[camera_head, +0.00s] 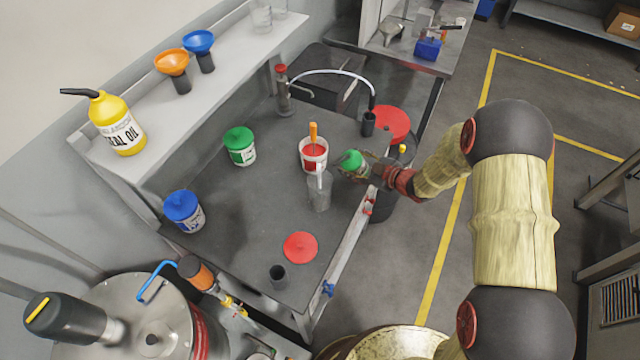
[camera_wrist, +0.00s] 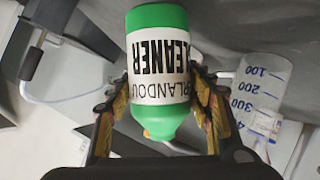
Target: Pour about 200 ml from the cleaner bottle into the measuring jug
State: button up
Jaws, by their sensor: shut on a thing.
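The cleaner bottle (camera_wrist: 158,70) is green with a white label reading CLEANER, and a bit of orange shows at its narrow end. In the head view the bottle (camera_head: 350,160) is at the right edge of the grey table, partly hidden by my gripper (camera_head: 368,168). My gripper is shut on it, with a finger on each side in the wrist view (camera_wrist: 155,100). The clear measuring jug (camera_head: 319,193) stands on the table just left of and nearer than the bottle. In the wrist view the jug (camera_wrist: 262,85) shows blue marks from 100 to 400. I see no stream; the jug's liquid level is unclear.
A red-and-white tub (camera_head: 313,154) with an orange handle in it stands close behind the jug. A red lid (camera_head: 300,247) and a dark cup (camera_head: 278,276) lie nearer. The table's middle is clear.

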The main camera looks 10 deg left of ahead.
aim_at(354, 153)
jog(key=shift+s+a+r+n+t+h+b, duration=0.15)
jog(key=shift+r+n+t+b, duration=0.15)
jog(key=shift+r, duration=0.25)
jog(key=shift+s+a+r+n+t+h+b, duration=0.1)
jog(key=shift+a+r+n+t+h+b, duration=0.1)
jog(key=shift+r+n+b, duration=0.25)
jog(key=shift+b, duration=0.35)
jog(key=shift+n+t+h+b, duration=0.25)
jog(key=shift+n+t+b, duration=0.1)
jog(key=shift+b, duration=0.85)
jog(key=shift+r+b, duration=0.35)
jog(key=shift+r, duration=0.1)
jog(key=shift+d+n+t, duration=0.1)
jog(key=shift+n+t, duration=0.15)
jog(key=shift+n, duration=0.05)
jog(key=shift+w+r+n+t+h+b, duration=0.1)
jog(key=shift+r+n+t+h+b, duration=0.3)
jog(key=shift+r+b, duration=0.55)
jog(key=shift+w+r+n+t+h+b, duration=0.15)
jog(key=shift+r+n+b, duration=0.3)
jog(key=shift+b, duration=0.85)
jog(key=shift+s+r, duration=0.1)
jog(key=shift+s, duration=0.05)
jog(key=shift+b, duration=0.45)
jog(key=shift+p, duration=0.4)
